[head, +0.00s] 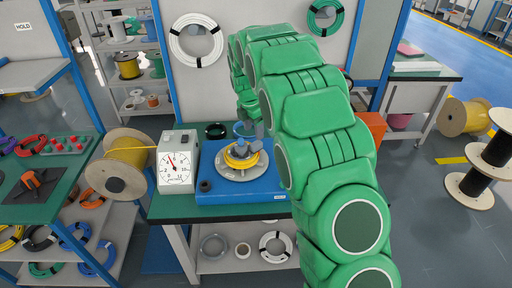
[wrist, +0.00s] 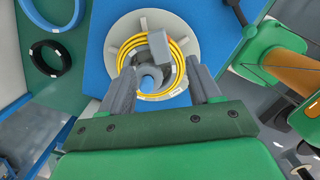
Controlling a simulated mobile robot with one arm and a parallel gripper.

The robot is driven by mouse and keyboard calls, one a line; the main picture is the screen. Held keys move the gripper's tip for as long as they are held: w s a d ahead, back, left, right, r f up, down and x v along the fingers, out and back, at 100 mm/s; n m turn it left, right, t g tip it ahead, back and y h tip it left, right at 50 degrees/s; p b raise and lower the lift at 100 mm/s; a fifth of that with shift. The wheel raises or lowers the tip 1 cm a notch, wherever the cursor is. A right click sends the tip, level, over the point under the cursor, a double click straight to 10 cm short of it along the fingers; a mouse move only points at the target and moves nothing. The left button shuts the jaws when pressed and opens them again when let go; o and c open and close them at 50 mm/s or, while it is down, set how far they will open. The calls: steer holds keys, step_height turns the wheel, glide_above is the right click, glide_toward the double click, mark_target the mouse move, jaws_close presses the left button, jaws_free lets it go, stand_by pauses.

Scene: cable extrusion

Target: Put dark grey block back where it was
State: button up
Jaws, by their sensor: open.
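A grey block (wrist: 160,45) lies over the yellow cable coil (wrist: 183,58) on a pale round reel plate (wrist: 118,40) in the wrist view. My gripper (wrist: 161,80) is open, with a grey finger on each side of the reel's centre. The block is beyond the fingertips, and nothing shows held between them. A blue round part (wrist: 150,76) shows at the centre, between the fingers. In the head view my gripper (head: 248,139) is over the coil (head: 233,161) on the blue base (head: 225,190). There I cannot clearly tell the block from the fingers.
A dial gauge box (head: 178,163) stands left of the base, with a wooden spool (head: 120,165) beyond it. A black ring (head: 215,131) lies behind; it also shows in the wrist view (wrist: 50,58), near a blue ring (wrist: 68,5). An orange box (head: 371,126) is at right.

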mark_target(256, 143)
steer(key=shift+w+d+f, duration=0.1)
steer(key=shift+d+f, duration=0.05)
steer(key=shift+f, duration=1.1)
steer(key=shift+w+d+f, duration=0.1)
steer(key=shift+w+f, duration=0.05)
steer(key=shift+f, duration=1.15)
steer(key=shift+w+d+f, duration=0.1)
steer(key=shift+d+f, duration=0.05)
steer(key=shift+f, duration=1.1)
jaws_close()
